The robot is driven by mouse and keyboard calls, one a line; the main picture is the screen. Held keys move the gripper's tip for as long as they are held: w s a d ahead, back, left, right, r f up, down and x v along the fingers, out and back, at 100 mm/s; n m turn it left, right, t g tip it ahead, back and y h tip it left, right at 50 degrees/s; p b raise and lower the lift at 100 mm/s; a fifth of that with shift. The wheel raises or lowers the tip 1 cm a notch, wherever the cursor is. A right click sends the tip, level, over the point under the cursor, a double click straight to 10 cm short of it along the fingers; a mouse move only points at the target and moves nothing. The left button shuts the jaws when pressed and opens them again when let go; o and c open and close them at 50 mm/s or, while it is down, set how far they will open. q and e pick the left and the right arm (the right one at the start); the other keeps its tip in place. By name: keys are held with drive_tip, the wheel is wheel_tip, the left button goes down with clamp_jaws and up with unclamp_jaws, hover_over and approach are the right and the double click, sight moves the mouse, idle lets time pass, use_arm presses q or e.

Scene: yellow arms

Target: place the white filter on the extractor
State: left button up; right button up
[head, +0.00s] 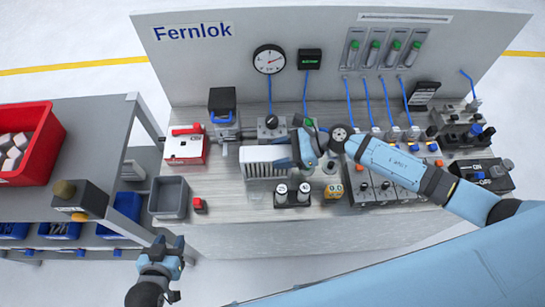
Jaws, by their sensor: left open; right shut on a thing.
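A white ribbed block, which looks like the white filter (257,161), is over the middle of the bench. My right gripper (296,156) is shut on its right end. I cannot tell whether the filter touches the bench. Its right end is partly hidden by the gripper. My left gripper (163,253) is open and empty in front of the bench's left front edge, apart from the filter. I cannot tell for sure which apparatus is the extractor; none shows a readable name for it.
A grey bin (169,199) and small red part (200,205) stand left. Two dark-based cylinders (292,199) stand before the filter. A red crate (40,150) sits on the left table.

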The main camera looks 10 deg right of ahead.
drive_tip(key=shift+r, duration=0.15)
wheel_tip(320, 180, up, 19)
drive_tip(key=b, duration=0.2)
drive_tip(key=w+d+f+m+t+h, duration=0.1)
drive_tip(key=w+d+m+t+h, duration=0.5)
drive_tip(key=d+m+t, duration=0.3)
drive_tip(key=shift+w+d+m+h, duration=0.2)
drive_tip(key=shift+d+m+h, duration=0.3)
drive_tip(key=shift+d, duration=0.75)
drive_tip(key=shift+f, duration=0.15)
